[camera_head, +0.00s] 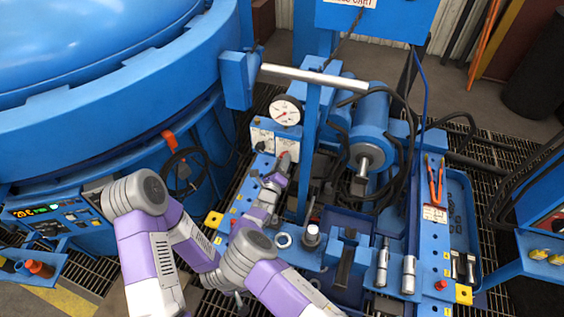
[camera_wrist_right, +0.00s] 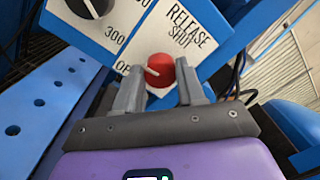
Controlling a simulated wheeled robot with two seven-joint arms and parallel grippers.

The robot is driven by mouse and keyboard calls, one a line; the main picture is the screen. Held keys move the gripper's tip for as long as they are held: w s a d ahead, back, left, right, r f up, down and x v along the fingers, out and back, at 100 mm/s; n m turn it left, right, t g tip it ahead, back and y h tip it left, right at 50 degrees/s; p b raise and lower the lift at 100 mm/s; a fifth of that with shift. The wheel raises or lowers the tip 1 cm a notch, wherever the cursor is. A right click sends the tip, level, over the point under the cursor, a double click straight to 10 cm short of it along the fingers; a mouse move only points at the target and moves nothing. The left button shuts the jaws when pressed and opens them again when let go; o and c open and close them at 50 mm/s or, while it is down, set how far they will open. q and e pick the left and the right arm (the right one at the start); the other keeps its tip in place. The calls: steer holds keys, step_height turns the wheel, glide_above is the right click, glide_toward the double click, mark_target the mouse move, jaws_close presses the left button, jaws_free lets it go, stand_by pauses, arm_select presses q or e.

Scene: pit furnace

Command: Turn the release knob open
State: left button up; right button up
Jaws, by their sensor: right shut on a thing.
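The release knob (camera_wrist_right: 162,68) is red and sits on a white label reading RELEASE and SHUT on a blue panel. In the right wrist view it lies between the two grey fingers of my right gripper (camera_wrist_right: 160,80), which is shut on it. A pale mark shows at its left side; I cannot tell its exact setting. In the head view my right gripper (camera_head: 280,170) reaches the blue panel below the round gauge and covers most of the knob. My left forearm crosses the lower left, but its gripper does not show.
A black knob (camera_wrist_right: 92,4) with a 300 marking is beside the release knob. A pressure gauge (camera_head: 286,111) stands just above the panel. A blue post (camera_head: 309,150) rises close to the right of my gripper.

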steer(key=shift+n, duration=0.6)
steer(key=o, duration=1.1)
steer(key=shift+c, duration=0.2)
steer(key=p+v, duration=0.2)
steer(key=v, duration=0.5)
steer(key=shift+s, duration=0.3)
